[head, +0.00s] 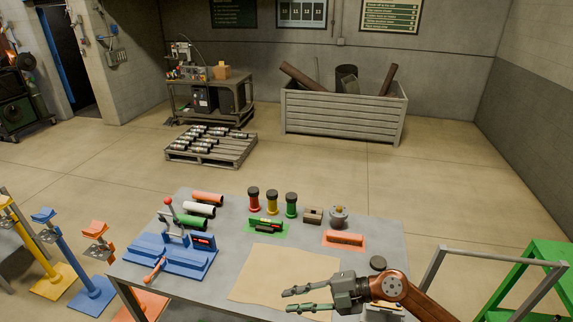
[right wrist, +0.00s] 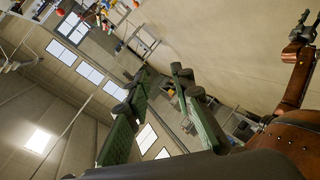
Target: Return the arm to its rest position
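My right arm (head: 391,286) reaches in from the lower right in the head view. Its gripper (head: 288,301) is above the front part of the grey table (head: 382,236), over the tan mat (head: 262,270). The two green fingers point left and stand apart with nothing between them. The right wrist view also shows the gripper (right wrist: 158,74) open and empty, with the room tilted behind it. My left gripper is not in the head view.
On the table are a blue press fixture (head: 172,252), red, yellow and green canisters (head: 272,203), a green block (head: 265,225), an orange block (head: 345,238) and a dark puck (head: 378,262). A green frame (head: 543,283) stands at right, coloured stands (head: 66,257) at left.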

